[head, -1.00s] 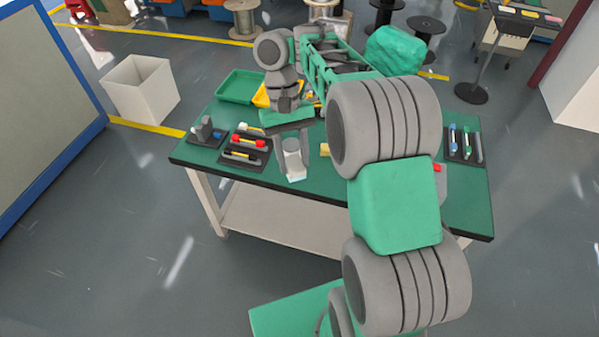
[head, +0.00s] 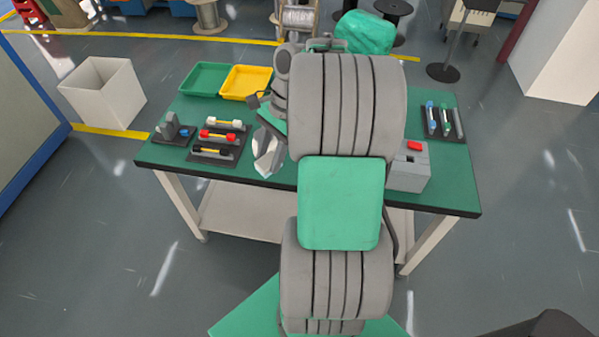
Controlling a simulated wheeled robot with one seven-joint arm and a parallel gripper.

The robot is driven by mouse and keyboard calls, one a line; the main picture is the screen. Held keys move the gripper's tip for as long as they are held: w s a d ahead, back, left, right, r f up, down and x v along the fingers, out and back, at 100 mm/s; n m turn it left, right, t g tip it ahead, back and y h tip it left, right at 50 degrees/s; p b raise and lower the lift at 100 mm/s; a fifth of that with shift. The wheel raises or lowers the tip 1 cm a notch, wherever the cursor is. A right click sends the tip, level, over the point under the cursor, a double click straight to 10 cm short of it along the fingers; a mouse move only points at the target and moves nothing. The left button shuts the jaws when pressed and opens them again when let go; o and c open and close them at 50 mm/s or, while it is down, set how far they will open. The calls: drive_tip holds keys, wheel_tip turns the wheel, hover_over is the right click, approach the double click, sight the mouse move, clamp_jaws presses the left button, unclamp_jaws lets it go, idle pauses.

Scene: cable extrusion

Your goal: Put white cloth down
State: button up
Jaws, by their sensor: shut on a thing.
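My gripper (head: 267,146) is partly hidden behind my own arm, left of the middle of the green table (head: 230,172). It is shut on the white cloth (head: 263,165), a small pale piece that shows at and below the fingertips, near the table's front edge. I cannot tell whether the cloth touches the tabletop.
A dark rack with several coloured pieces (head: 217,140) and a grey fixture (head: 170,128) lie left of the gripper. Green (head: 204,79) and yellow (head: 245,82) trays stand behind. A white bin (head: 103,92) stands on the floor.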

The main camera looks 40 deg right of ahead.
drive_tip(key=s+d+f+m+t+h+b, duration=0.1)
drive_tip(key=s+d+f+m+t, duration=0.15)
drive_tip(key=d+m, duration=0.25)
drive_tip(key=s+d+f+m+t+b, duration=0.1)
drive_tip(key=s+d+f+m, duration=0.2)
drive_tip(key=s+d+m, duration=0.15)
drive_tip(key=shift+m+h, duration=0.3)
drive_tip(key=shift+m, duration=0.35)
drive_tip(key=w+d+f, duration=0.2)
drive_tip(key=w+f, duration=0.1)
drive_tip(key=w, duration=0.1)
drive_tip(key=w+d+f, duration=0.2)
drive_tip(key=w+f, duration=0.1)
drive_tip(key=w, duration=0.1)
drive_tip(key=w+d+f+p, duration=0.1)
drive_tip(key=w+d+f, duration=0.1)
drive_tip(key=w+f, duration=0.2)
drive_tip(key=shift+w+d, duration=0.15)
drive_tip(key=shift+d, duration=0.05)
drive_tip(key=shift+w+f+p, duration=0.15)
drive_tip(key=shift+f+p, duration=0.15)
drive_tip(key=shift+f, duration=1.4)
drive_tip(key=shift+f, duration=0.2)
drive_tip(key=o, duration=1.2)
drive_tip(key=shift+r, duration=0.1)
